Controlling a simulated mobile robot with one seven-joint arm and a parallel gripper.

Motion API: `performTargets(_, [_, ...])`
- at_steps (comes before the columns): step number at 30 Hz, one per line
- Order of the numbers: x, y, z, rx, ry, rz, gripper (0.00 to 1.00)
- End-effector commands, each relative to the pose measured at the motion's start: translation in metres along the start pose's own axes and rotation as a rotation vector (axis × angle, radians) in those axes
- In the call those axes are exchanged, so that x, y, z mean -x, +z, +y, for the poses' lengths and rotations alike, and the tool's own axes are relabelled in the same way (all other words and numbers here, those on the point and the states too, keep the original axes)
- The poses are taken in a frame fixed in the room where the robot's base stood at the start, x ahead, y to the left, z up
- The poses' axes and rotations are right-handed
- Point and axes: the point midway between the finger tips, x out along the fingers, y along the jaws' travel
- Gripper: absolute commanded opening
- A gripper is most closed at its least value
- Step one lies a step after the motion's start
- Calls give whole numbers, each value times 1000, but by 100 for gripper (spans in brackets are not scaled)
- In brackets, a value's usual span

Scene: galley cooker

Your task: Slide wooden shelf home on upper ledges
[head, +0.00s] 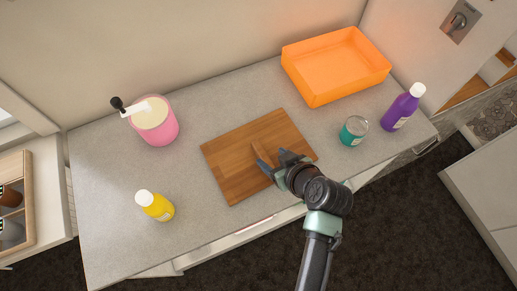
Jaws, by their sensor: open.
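A flat rectangular wooden board (235,165) lies on the grey counter, set at an angle. It is the only loose wooden panel in view; I cannot tell whether it is the wooden shelf. A small brown wooden piece (263,152) shows on the board, just ahead of my gripper. I cannot tell whether it is part of the board. My gripper (276,162) is open over the right half of the board, its fingers close to the brown piece. Whether they touch it is unclear. No upper ledges can be made out.
An orange tray (316,91) stands at the back right. A teal-labelled can (353,131) and purple bottle (401,108) stand at right. A pink container (160,129) and yellow bottle (155,206) stand at left. A wooden rack (29,211) is at the far left. Counter around the board is clear.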

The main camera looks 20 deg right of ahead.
Motion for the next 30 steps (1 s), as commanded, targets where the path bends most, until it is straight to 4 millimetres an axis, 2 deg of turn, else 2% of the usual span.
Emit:
performTargets(6, [-30,-1,0,0,1,0,65])
performTargets(14, [-43,-2,0,1,2,1,65])
performTargets(24, [-81,-6,-5,1,3,1,65])
performTargets(30, [-91,-5,-5,1,4,1,65])
